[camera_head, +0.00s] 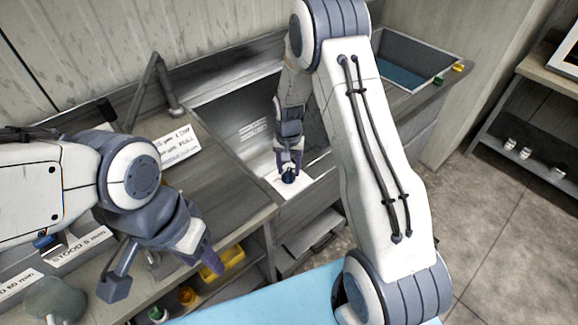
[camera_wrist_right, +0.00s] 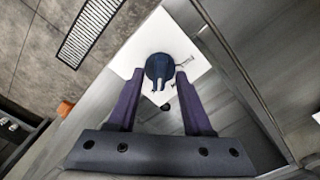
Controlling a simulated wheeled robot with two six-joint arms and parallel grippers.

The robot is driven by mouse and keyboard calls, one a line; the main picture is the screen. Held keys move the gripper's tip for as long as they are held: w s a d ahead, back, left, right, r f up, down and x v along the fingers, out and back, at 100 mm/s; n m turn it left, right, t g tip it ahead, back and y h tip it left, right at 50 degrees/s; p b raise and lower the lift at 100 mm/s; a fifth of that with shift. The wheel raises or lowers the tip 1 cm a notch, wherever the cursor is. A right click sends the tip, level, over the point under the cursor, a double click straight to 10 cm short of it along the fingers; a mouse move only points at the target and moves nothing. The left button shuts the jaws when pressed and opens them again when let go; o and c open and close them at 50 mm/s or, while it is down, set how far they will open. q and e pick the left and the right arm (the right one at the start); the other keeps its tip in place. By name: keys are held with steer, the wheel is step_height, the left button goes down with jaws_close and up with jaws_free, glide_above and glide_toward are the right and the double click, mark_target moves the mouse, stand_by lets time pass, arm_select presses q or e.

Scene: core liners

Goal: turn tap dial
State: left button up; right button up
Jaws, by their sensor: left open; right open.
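The tap dial (camera_head: 289,175) is a small dark blue knob on a white plate (camera_head: 300,186) at the front of the sink unit. In the right wrist view the dial (camera_wrist_right: 159,70) is round with a raised grip, and the white plate (camera_wrist_right: 185,42) lies behind it. My right gripper (camera_head: 289,163) is open, its two purple fingers (camera_wrist_right: 158,88) pointing at the dial, one to each side. I cannot tell whether they touch it. My left gripper (camera_head: 160,272) is open and empty over the left counter, away from the dial.
A metal sink basin (camera_head: 225,105) lies behind the dial, with a bent tap (camera_head: 165,85) to its left. A tray of blue liquid (camera_head: 400,75) stands at the back right. Signs and a yellow bin (camera_head: 222,264) are at the left.

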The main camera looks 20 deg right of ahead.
steer(key=shift+f, duration=0.15)
jaws_close()
steer(key=shift+n, duration=0.4)
steer(key=n+b, duration=0.1)
steer(key=n, duration=0.2)
steer(key=shift+n, duration=0.4)
steer(key=n+b, duration=0.1)
steer(key=n, duration=0.4)
stand_by(0.4)
